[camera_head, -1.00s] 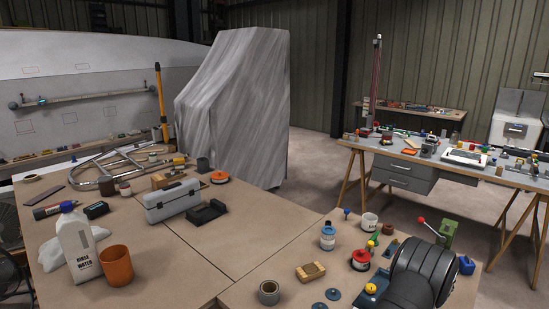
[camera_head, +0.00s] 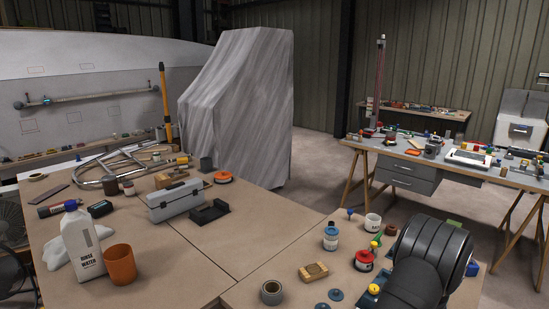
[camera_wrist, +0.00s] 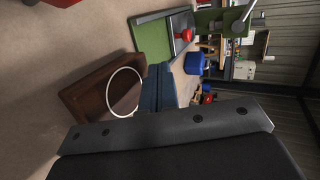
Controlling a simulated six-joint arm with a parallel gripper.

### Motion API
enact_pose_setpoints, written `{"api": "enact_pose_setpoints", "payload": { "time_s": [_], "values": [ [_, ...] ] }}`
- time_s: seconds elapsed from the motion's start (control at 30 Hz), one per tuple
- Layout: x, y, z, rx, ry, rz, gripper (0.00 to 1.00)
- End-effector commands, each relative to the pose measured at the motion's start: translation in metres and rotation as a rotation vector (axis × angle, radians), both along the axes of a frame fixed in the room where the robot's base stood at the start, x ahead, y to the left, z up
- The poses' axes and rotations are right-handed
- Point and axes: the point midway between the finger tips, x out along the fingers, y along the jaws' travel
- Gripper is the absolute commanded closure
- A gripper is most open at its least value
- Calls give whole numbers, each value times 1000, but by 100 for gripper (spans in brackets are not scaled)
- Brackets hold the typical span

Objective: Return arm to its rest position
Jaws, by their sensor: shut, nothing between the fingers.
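My arm (camera_head: 425,262) is a dark, rounded shape at the lower right of the head view, over the right side of the near workbench (camera_head: 275,250). My gripper's end is hidden behind the arm there. In the wrist view, my gripper (camera_wrist: 159,68) shows as two blue-grey fingers close together, shut and empty. They extend from a dark bar with screws. A brown block (camera_wrist: 90,92) with a white ring (camera_wrist: 125,92) lies beyond them to the left. A green item (camera_wrist: 152,42) with a red knob (camera_wrist: 187,35) is further up.
Near my arm stand a white-and-blue jar (camera_head: 331,238), a white cup (camera_head: 373,222) and a red-based tin (camera_head: 364,260). A wooden block (camera_head: 314,272) and a tape roll (camera_head: 272,292) lie left of it. A second bench (camera_head: 470,172) stands behind. The front middle of the near bench is fairly clear.

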Motion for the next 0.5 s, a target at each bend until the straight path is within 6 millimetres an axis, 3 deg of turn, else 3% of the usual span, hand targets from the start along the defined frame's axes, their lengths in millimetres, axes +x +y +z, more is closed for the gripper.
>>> {"api": "enact_pose_setpoints", "payload": {
  "time_s": [0.3, 0.5],
  "values": [
    [-43, 30, 20, 0, -1, -1, 100],
    [-59, 42, 30, 0, 0, 0, 100]
  ]
}}
